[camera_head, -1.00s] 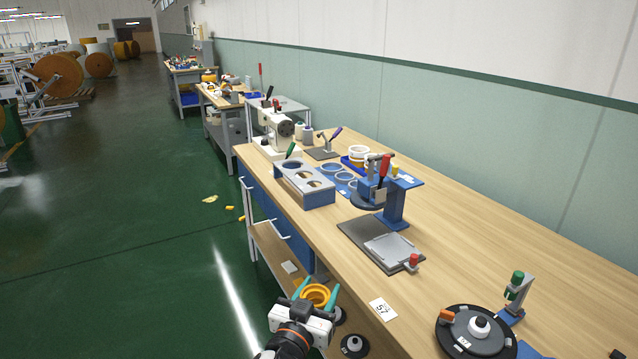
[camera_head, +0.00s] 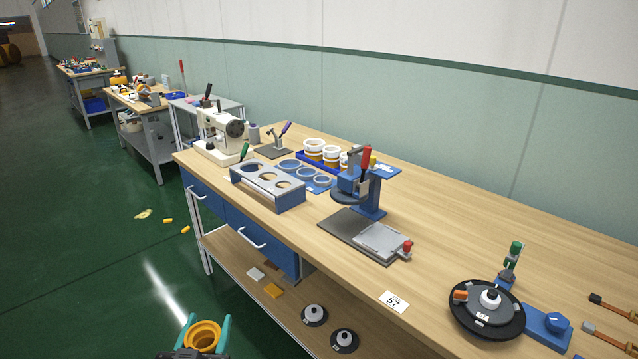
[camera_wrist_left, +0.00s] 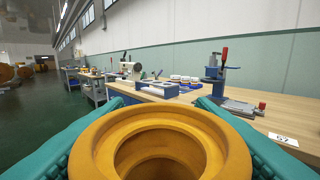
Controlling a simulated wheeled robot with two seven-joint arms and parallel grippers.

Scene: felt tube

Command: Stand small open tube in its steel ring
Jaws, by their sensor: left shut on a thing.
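My left gripper (camera_head: 207,322) is at the bottom of the head view, with its teal fingers on either side of a small orange open tube (camera_head: 204,328). It is shut on the tube, which is upright with its open mouth up. The tube also fills the lower middle of the left wrist view (camera_wrist_left: 85,150). The tube is in the air over the floor, left of the bench and well apart from it. Three grey rings (camera_head: 321,181) lie on a blue board on the bench, behind the grey-blue rack. My right gripper is not in view.
The rack with holes (camera_head: 268,196) stands near the bench's front edge. A press with a red handle (camera_head: 366,185) is right of the rings. White-and-orange tubes (camera_head: 331,155) stand in a blue tray behind them.

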